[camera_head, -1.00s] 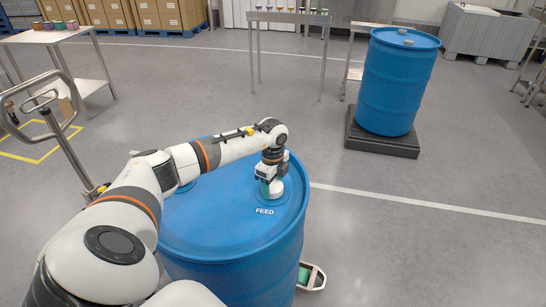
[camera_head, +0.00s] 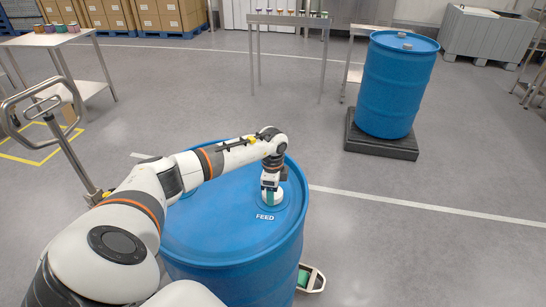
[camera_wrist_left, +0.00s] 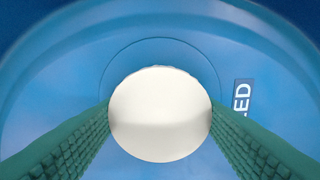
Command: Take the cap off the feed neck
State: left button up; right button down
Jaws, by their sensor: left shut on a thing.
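A blue drum (camera_head: 220,225) stands in front of me, with the word FEED printed on its lid. The round white cap (camera_head: 277,199) is on the lid just behind that word. In the left wrist view the cap (camera_wrist_left: 160,115) fills the middle, between two green ridged finger pads that touch its sides. My left gripper (camera_head: 271,196) points down over the cap and is shut on it; it also shows in the left wrist view (camera_wrist_left: 160,118). The neck under the cap is hidden.
A second blue drum (camera_head: 396,85) stands on a dark platform (camera_head: 382,139) at the back right. A metal table (camera_head: 290,18) with small jars is at the back, another table (camera_head: 62,38) at the left. A handle frame (camera_head: 72,150) stands left of my arm. Open floor lies to the right.

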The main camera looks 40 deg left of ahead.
pick_arm(q)
jog(key=shift+r+n+p, duration=0.15)
jog(key=shift+n+p, duration=0.65)
jog(key=shift+n, duration=0.9)
jog(key=o, duration=1.2)
jog(key=shift+c, duration=0.2)
jog(key=shift+c, duration=0.3)
jog(key=shift+c, duration=1.3)
